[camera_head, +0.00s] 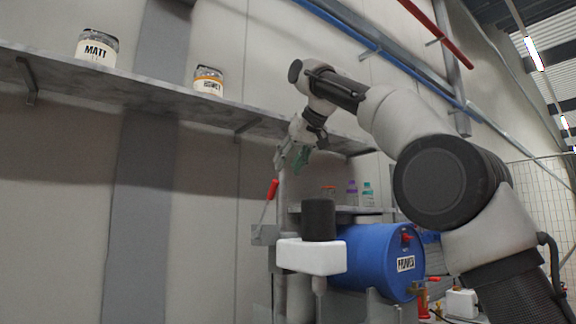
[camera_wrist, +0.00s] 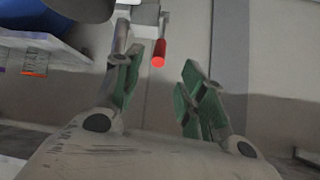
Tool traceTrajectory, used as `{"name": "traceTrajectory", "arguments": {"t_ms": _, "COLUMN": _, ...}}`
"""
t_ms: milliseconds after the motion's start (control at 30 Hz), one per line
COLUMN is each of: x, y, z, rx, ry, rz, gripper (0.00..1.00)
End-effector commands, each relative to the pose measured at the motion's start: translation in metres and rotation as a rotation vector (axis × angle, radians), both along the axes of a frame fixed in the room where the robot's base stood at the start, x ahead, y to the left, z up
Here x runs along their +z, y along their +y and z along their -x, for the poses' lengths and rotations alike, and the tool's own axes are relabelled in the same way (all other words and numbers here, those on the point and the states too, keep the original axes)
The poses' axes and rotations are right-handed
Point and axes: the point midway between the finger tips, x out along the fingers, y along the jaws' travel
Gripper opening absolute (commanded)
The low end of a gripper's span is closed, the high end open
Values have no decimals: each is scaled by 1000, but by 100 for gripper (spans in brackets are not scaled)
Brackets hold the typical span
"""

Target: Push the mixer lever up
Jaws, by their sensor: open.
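The mixer lever (camera_head: 270,196) has a red grip and a thin metal rod, and it slants upward from a grey bracket beside the mixer. The mixer (camera_head: 312,256) has a white body with a black cylinder on top. My gripper (camera_head: 297,160) is above and slightly right of the lever's red grip, apart from it. In the wrist view, my gripper (camera_wrist: 160,95) is open with green pads, and nothing is between them. The lever's red end (camera_wrist: 158,58) shows beyond the fingertips, a little nearer the left finger. The lever's bracket is partly visible at the top there.
A blue drum (camera_head: 375,258) lies right of the mixer. Small bottles (camera_head: 359,193) stand on a shelf behind. A long wall shelf (camera_head: 150,92) holds a MATT can (camera_head: 97,48) and an orange-labelled can (camera_head: 208,80). The wall left of the lever is clear.

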Motion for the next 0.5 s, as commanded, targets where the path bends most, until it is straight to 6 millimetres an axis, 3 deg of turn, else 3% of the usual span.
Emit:
{"name": "traceTrajectory", "arguments": {"t_ms": 33, "x": 0, "y": 0, "z": 0, "rx": 0, "ry": 0, "rz": 0, "gripper": 35}}
{"name": "traceTrajectory", "arguments": {"t_ms": 133, "x": 7, "y": 4, "z": 8, "rx": 13, "ry": -10, "rz": -6, "gripper": 17}}
{"name": "traceTrajectory", "arguments": {"t_ms": 233, "x": 27, "y": 4, "z": 33, "rx": 37, "ry": -37, "rz": -24, "gripper": 0}}
{"name": "traceTrajectory", "arguments": {"t_ms": 367, "x": 11, "y": 16, "z": 67, "rx": 93, "ry": 8, "rz": -19, "gripper": 0}}
{"name": "traceTrajectory", "arguments": {"t_ms": 500, "x": -12, "y": 46, "z": 85, "rx": 224, "ry": -54, "rz": -34, "gripper": 0}}
